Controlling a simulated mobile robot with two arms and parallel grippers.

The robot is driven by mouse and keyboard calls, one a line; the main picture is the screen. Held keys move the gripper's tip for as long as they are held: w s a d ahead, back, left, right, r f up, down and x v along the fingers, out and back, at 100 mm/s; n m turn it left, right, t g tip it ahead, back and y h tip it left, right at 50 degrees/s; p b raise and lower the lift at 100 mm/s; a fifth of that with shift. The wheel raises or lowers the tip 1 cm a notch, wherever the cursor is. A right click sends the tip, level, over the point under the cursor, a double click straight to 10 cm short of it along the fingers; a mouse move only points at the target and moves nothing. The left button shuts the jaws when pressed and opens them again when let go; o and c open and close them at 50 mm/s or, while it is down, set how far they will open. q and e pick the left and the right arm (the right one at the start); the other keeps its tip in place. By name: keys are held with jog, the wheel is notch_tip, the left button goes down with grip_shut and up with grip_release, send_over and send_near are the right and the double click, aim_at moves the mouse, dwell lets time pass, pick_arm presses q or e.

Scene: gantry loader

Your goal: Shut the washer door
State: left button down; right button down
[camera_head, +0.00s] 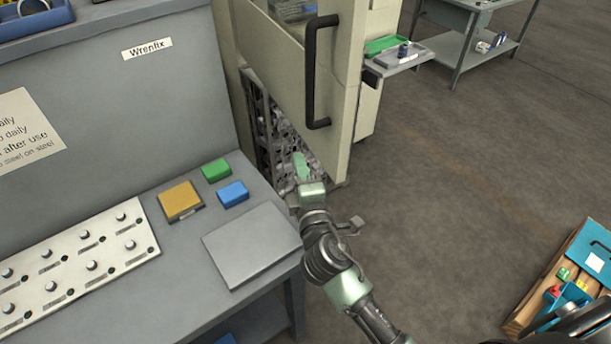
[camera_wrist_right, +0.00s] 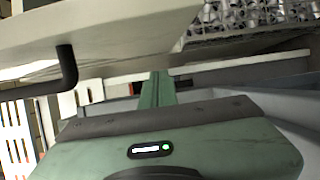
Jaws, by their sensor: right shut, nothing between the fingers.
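The washer door (camera_head: 346,85) is a beige panel with a black bar handle (camera_head: 316,75). It stands open, swung out from the beige washer body (camera_head: 233,75). Behind it, the opening (camera_head: 275,130) shows a mass of grey metal parts. My right gripper (camera_head: 300,164) is shut and empty, low in front of the opening on the inner side of the door. In the right wrist view its green fingers (camera_wrist_right: 156,89) are together, with the door (camera_wrist_right: 110,28) above and the handle (camera_wrist_right: 66,68) at left. I cannot tell whether the fingers touch the door. My left gripper is out of view.
A grey console (camera_head: 110,70) with knobs, a yellow block (camera_head: 180,200), a green block (camera_head: 216,170) and a blue block (camera_head: 233,194) stands at left. A shelf with a green tray (camera_head: 382,45) is beyond the door. A wooden crate (camera_head: 540,295) lies lower right. Open floor (camera_head: 470,170) lies right.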

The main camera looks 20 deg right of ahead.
aim_at(315, 155)
jog(key=shift+w+d+p, duration=0.25)
jog(key=shift+w+d, duration=0.15)
jog(key=shift+d, duration=0.3)
jog(key=shift+w+d+p, duration=0.3)
jog(key=shift+w+d, duration=0.1)
jog(key=shift+d, duration=0.3)
jog(key=shift+w+d+p, duration=0.25)
jog(key=shift+w+d, duration=0.15)
jog(key=shift+d, duration=0.3)
